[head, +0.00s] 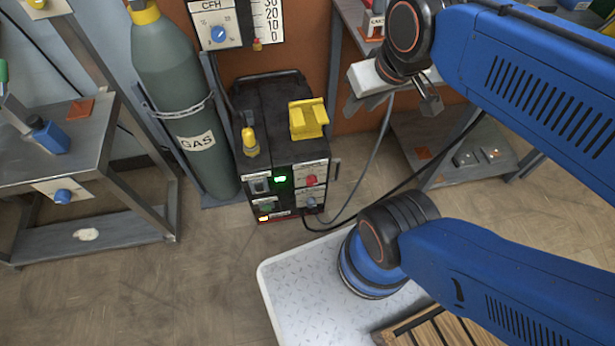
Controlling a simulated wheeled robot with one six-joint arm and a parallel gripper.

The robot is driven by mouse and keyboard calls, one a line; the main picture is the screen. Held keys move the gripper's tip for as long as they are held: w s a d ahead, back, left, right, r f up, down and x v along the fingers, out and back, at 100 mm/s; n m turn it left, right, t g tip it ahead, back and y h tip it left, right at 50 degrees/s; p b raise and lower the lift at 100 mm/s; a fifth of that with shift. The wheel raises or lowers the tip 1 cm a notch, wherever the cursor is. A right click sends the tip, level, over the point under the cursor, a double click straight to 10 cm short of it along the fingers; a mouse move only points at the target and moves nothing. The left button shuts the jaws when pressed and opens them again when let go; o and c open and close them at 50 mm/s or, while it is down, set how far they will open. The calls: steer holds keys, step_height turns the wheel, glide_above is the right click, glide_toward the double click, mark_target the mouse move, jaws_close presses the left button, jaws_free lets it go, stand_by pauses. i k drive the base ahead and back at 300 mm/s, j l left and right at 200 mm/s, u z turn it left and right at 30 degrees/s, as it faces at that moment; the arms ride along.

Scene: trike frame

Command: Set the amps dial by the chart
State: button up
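The black welding machine (268,110) stands on the floor near the picture's middle. Its front panel carries a lit green display (281,179), a red knob (311,180), a blue knob (311,202), a dark green knob (266,206) and a lit orange indicator (263,218). The panel labels are too small to read, so I cannot tell which knob is the amps dial. I cannot make out a settings chart. My gripper (392,106) is up and right of the machine, apart from it. Its fingers look spread, with nothing visible between them.
A chained gas cylinder (185,100) stands left of the machine. A CFH gauge panel (217,22) hangs above. A metal table (62,160) is left and a shelf (455,150) right. Cables run right of the machine. Bare floor (150,285) lies in front.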

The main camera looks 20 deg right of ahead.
mark_target(311, 179)
steer(key=k+l+u, duration=0.1)
steer(key=l, duration=0.35)
steer(key=k+l, duration=0.25)
steer(key=l, duration=0.15)
steer(key=k+l+u, duration=0.15)
steer(key=l, duration=0.25)
steer(key=k+l, duration=0.25)
steer(key=l, duration=0.15)
steer(key=u, duration=0.05)
